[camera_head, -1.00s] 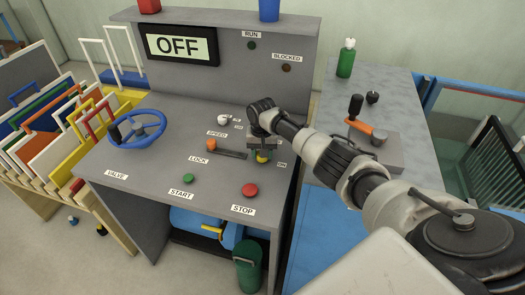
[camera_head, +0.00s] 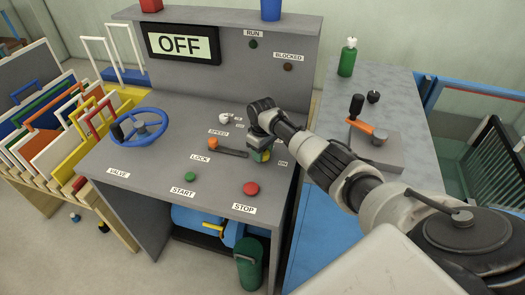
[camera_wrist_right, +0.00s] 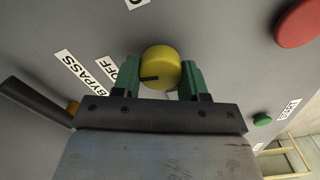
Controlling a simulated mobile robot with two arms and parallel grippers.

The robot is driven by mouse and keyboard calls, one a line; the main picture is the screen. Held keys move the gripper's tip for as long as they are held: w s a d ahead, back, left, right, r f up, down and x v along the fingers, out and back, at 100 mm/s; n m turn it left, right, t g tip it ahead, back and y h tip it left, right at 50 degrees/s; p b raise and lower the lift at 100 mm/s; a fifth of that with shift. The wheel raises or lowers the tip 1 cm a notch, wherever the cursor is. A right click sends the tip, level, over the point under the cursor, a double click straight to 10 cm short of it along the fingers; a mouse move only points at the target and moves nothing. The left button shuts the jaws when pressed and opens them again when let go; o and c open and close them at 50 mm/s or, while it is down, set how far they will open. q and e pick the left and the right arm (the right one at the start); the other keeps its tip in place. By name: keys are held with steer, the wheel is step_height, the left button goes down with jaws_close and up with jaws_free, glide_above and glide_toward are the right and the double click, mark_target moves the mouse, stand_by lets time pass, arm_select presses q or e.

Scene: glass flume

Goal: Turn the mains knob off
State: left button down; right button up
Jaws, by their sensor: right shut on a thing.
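The yellow mains knob (camera_wrist_right: 161,64) sits between the green fingers of my right gripper (camera_wrist_right: 160,76) in the right wrist view. The fingers are shut on it, one on each side. A dark mark on the knob points left, toward the OFF label (camera_wrist_right: 124,74). The BYPASS label (camera_wrist_right: 86,77) is farther left. In the head view my right gripper (camera_head: 260,154) is down at the right part of the grey console (camera_head: 145,190) and mostly hides the knob. My left gripper is not in view.
A red stop button (camera_head: 251,188), a green start button (camera_head: 191,176) and a blue valve wheel (camera_head: 139,127) are on the console. The screen (camera_head: 180,45) reads OFF. A crank (camera_head: 359,122) stands right.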

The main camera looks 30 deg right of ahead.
steer(key=shift+n, duration=0.8)
steer(key=o, duration=0.9)
steer(key=shift+o, duration=0.2)
steer(key=shift+r, duration=0.15)
step_height(320, 180, up, 11)
steer(key=shift+f+b, duration=0.2)
steer(key=shift+b, duration=0.25)
